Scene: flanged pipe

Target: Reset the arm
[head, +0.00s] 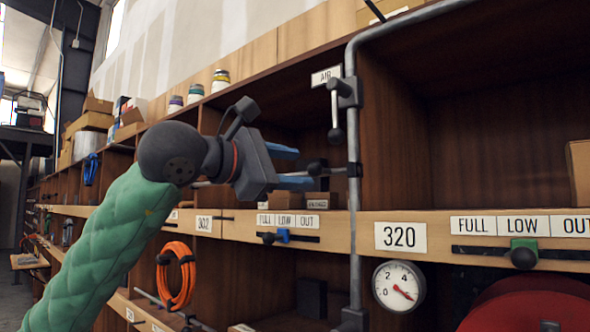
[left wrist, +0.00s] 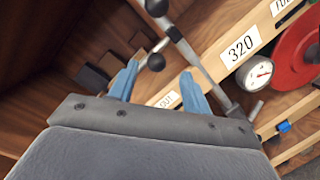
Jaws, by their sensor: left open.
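My left arm, in a green quilted sleeve, comes in from the left in the head view. I cannot tell whether a finger touches the handle. My right gripper is not in view.
A second lever (head: 335,115) hangs under the AIR sign (head: 325,76). A pressure gauge (head: 398,286) and a red reel (head: 528,308) are at lower right. Wooden shelves carry a slider (head: 283,236), a 320 label (head: 400,237) and an orange coiled hose (head: 176,275). Small boxes stand behind the gripper.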

